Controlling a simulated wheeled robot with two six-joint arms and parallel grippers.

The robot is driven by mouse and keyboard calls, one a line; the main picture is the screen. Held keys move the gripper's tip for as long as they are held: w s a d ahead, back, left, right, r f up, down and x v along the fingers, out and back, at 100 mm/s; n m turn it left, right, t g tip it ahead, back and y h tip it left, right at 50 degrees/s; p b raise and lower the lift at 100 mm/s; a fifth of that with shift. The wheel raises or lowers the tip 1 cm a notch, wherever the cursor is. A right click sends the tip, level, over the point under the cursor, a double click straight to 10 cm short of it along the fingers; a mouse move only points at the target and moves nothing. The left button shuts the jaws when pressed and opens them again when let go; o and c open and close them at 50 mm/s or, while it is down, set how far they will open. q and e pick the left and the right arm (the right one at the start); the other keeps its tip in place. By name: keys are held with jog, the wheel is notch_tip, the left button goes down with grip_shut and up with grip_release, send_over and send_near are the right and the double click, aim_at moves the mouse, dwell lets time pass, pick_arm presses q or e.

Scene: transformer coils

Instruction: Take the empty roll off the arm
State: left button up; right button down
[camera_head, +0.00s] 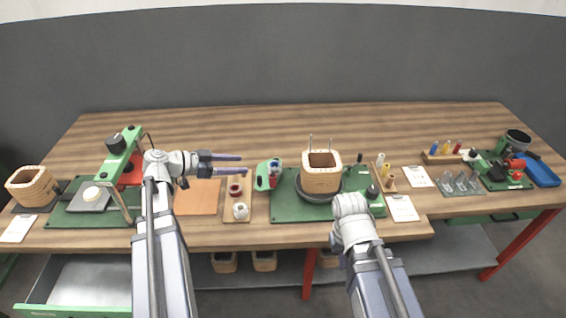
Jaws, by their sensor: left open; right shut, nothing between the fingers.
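A green fixture (121,160) with a slanted arm and a black knob (116,144) stands at the left of the table. A red part shows beside its arm. I cannot tell which part is the empty roll. A small white disc (92,194) rests on a grey plate under the arm. My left gripper (240,163) is open and empty, pointing right, away from the fixture and above the table. My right arm reaches up at centre right, in front of the green board. Its white wrist shows, but its fingers are hidden.
A wooden tray (237,218) holds a red spool (235,189) and a white spool (240,210). A square wooden coil (321,173) stands on a green board (287,207). An orange mat (198,199) lies left of the tray. The table's back strip is clear.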

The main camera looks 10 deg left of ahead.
aim_at(278, 165)
pick_arm(q)
jog(key=b+x, duration=0.4)
jog(key=x, duration=0.7)
jog(key=shift+s+f, duration=0.1)
jog(key=shift+f, duration=0.1)
jog(key=shift+w+d+b, duration=0.25)
jog(key=shift+d+b, duration=0.05)
jog(key=shift+d, duration=0.1)
jog(key=shift+c, duration=0.4)
grip_shut()
